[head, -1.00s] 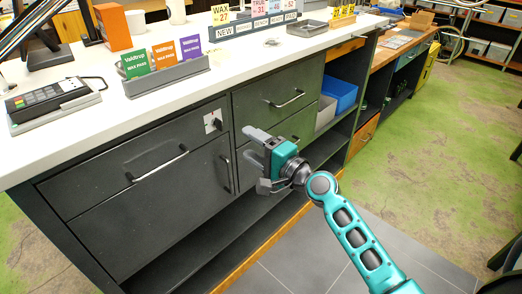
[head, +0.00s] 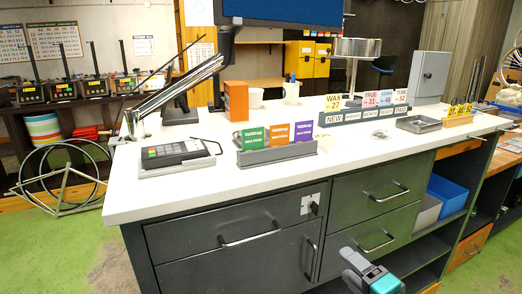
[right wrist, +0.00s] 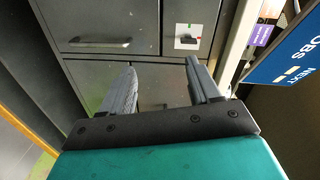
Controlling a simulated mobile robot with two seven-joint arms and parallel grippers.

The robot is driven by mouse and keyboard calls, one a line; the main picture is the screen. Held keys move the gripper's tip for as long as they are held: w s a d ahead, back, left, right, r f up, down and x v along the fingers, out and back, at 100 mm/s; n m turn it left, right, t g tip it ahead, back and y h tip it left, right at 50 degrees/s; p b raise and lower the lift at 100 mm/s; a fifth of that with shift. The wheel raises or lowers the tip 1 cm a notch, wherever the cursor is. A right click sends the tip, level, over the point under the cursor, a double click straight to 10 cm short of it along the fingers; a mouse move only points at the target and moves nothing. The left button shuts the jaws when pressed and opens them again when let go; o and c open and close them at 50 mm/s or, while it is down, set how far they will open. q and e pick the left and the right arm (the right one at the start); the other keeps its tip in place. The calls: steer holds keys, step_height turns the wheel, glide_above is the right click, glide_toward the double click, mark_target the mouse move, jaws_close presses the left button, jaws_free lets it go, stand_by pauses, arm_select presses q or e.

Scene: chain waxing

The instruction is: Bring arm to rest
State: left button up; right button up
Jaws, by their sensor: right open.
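My right gripper (head: 357,264) shows at the bottom of the head view, in front of the drawers of the dark workbench (head: 220,212). Its two grey fingers are apart and nothing is between them. In the right wrist view the open right gripper (right wrist: 165,80) points at the dark drawer fronts (right wrist: 95,80), with a gap between the fingers. The rest of my right arm is mostly below the head view. My left gripper is in neither view.
The white worktop (head: 200,180) holds a keypad device (head: 175,153), a wax pass holder (head: 277,153), a label rack (head: 365,115) and a metal tray (head: 418,124). A blue bin (head: 447,193) sits on an open shelf. Wheel rims (head: 60,180) stand on the green floor at left.

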steer(key=s+a+f+n+g+h, duration=0.1)
steer(key=s+a+f+n+g, duration=0.1)
steer(key=s+f+n, duration=0.5)
steer(key=s+a+f+n+g+h, duration=0.2)
steer(key=s+f+n+g, duration=0.1)
steer(key=s+f+n, duration=0.4)
steer(key=s+f, duration=0.2)
steer(key=s, duration=0.2)
steer(key=shift+a+f+n, duration=0.25)
steer(key=shift+f+n, duration=0.05)
steer(key=shift+f, duration=0.05)
